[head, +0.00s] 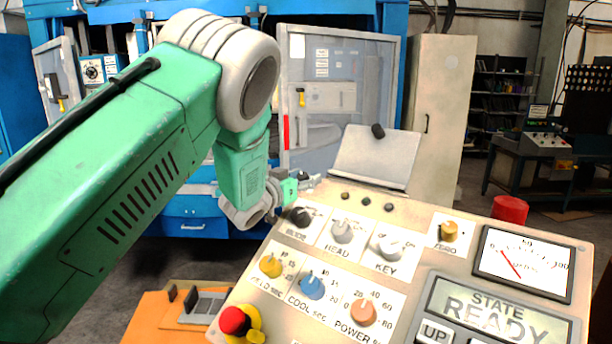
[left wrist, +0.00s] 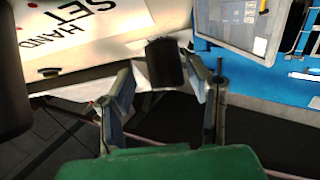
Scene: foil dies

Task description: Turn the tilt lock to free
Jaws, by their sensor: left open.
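No part that I can read as the tilt lock's label shows. In the left wrist view a black grip-like piece (left wrist: 165,63) lies ahead, between the fingertips of my left gripper (left wrist: 168,80). The fingers are open, one on each side of it; contact cannot be told. In the head view my left gripper (head: 303,184) is at the console's back left edge, small and partly hidden by my green arm. A black knob (head: 378,131) sits at the top of a tilted grey plate (head: 375,158) behind the console. I cannot tell if it is the same piece.
The console (head: 455,208) carries a black selector knob (head: 299,216), a head knob (head: 343,230), a key knob (head: 388,246) and coloured dials. A red emergency button (head: 235,321) is at its front left. A blue machine with a clear door (head: 340,90) stands behind.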

